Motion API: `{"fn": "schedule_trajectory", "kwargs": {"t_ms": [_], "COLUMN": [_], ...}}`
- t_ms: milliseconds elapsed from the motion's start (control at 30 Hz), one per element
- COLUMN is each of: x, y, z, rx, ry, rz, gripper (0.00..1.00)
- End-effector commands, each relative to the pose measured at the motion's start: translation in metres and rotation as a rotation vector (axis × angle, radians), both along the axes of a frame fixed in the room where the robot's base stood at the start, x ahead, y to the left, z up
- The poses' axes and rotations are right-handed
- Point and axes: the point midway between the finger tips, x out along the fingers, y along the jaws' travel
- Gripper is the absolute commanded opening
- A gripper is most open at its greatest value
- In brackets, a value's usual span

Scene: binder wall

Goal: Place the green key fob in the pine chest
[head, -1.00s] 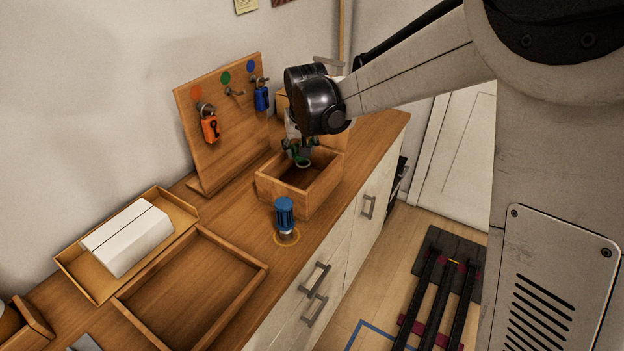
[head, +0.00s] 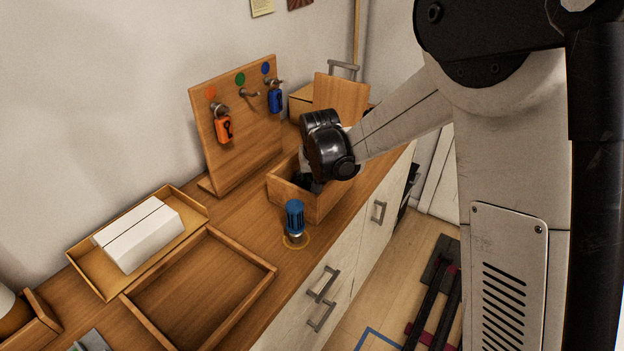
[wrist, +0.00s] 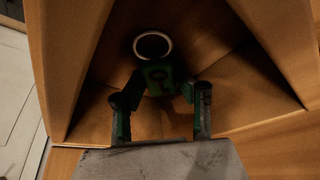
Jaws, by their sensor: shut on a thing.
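The green key fob (wrist: 158,80), with a pale metal ring (wrist: 152,45), shows in the wrist view. My gripper (wrist: 163,92) is shut on it, a finger at each side. The pine chest is an open wooden box (head: 288,200) on the counter in the head view; its walls (wrist: 72,60) surround the fob in the wrist view. My gripper (head: 307,183) reaches down inside the chest. In the head view my wrist hides the fob. I cannot tell whether the fob touches the chest floor.
A peg board (head: 238,130) behind the chest holds an orange fob (head: 224,129) and a blue fob (head: 275,101); the hook under the green dot is empty. A blue-handled object (head: 294,218) stands in front of the chest. An empty wooden tray (head: 200,290) lies at front left.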

Motion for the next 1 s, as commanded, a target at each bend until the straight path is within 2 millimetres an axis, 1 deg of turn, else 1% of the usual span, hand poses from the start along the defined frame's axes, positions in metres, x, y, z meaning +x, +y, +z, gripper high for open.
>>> {"fn": "schedule_trajectory", "kwargs": {"t_ms": [133,167,300,533,667,767,867,1000], "x": [0.000,0.000,0.000,0.000,0.000,-0.004,-0.010,-0.019], "y": [0.000,0.000,0.000,0.000,0.000,-0.001,-0.002,-0.004], "z": [-0.004,-0.004,-0.003,-0.003,0.001,0.010,0.024,0.048], "rx": [0.000,0.000,0.000,0.000,0.000,0.000,0.000,0.000], "ry": [0.000,0.000,0.000,0.000,0.000,0.000,0.000,0.000], "rz": [0.000,0.000,0.000,0.000,0.000,0.000,0.000,0.000], "gripper": [0.04,0.31,0.49,0.49,0.49,0.49,0.49,0.49]}}
